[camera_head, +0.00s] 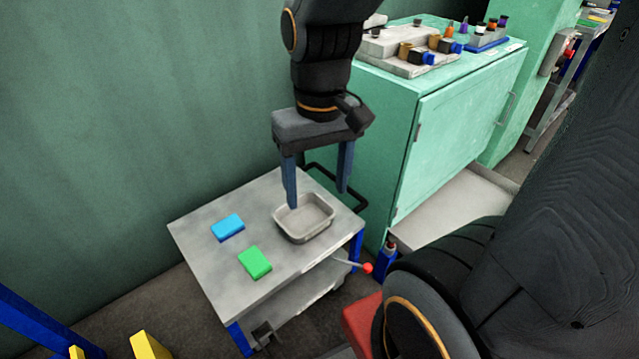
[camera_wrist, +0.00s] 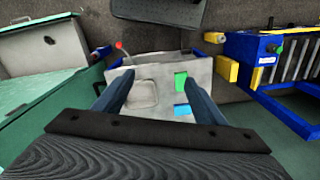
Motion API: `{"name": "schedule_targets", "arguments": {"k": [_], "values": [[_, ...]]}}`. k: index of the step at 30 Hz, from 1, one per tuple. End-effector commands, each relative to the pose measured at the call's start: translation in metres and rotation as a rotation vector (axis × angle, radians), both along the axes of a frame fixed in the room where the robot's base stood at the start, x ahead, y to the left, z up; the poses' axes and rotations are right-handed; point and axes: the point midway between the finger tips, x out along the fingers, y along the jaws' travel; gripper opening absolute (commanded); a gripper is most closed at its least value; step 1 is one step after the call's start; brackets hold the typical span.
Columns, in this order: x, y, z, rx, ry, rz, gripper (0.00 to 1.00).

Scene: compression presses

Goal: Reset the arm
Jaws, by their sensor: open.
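My gripper (camera_head: 318,190) hangs from the arm above a small grey table (camera_head: 205,235), its two blue fingers spread apart with nothing between them. In the head view the fingers point down near a grey metal tray (camera_head: 304,231) on the table. A blue block (camera_head: 228,228) and a green block (camera_head: 255,262) lie on the table to the left of the tray. In the wrist view my gripper (camera_wrist: 158,90) is open over the table, with the tray, the green block (camera_wrist: 181,81) and the blue block (camera_wrist: 182,109) showing between the fingers.
A green cabinet (camera_head: 460,125) stands right behind the table, with bottles and grey holders (camera_head: 410,55) on top. A lever with a red knob (camera_head: 367,268) sticks out at the table's right side. A blue frame with yellow parts (camera_wrist: 265,75) stands to the right in the wrist view.

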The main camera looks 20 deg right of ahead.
Motion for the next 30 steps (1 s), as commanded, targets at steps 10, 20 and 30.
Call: {"name": "schedule_targets", "arguments": {"k": [10, 20, 30], "values": [[-0.006, -0.002, 0.002, 0.001, -0.003, -0.006, 0.65], [-0.011, -0.008, 0.029, -0.008, 0.004, -0.010, 0.65], [-0.017, -0.016, 0.059, -0.020, 0.005, -0.018, 0.65]]}}
